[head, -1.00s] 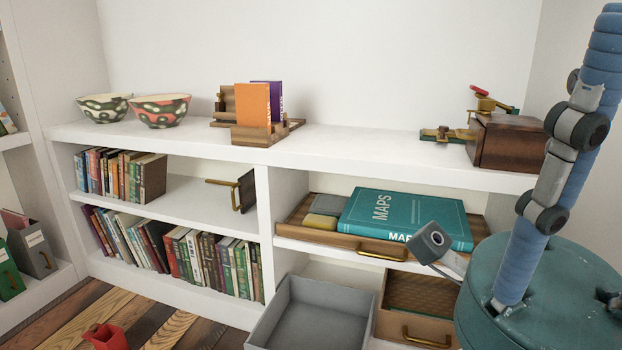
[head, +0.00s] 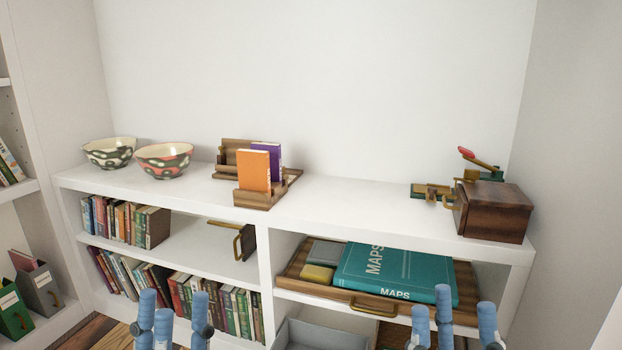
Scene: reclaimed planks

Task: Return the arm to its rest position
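My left gripper (head: 173,308) shows at the bottom left of the head view, its blue fingers pointing up and standing apart with nothing between them. My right gripper (head: 453,313) shows at the bottom right in the same pose, fingers spread and empty. Both are in front of the white shelf unit (head: 340,208), and neither visibly holds anything. The palms and the rest of both arms are below the picture edge.
Two patterned bowls (head: 163,160), a wooden holder (head: 262,198) with an orange book (head: 254,170) and a purple book, and a dark wooden box (head: 494,212) stand on top. A teal maps book (head: 393,272) lies in a wooden tray (head: 328,293). A grey bin (head: 318,338) is below.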

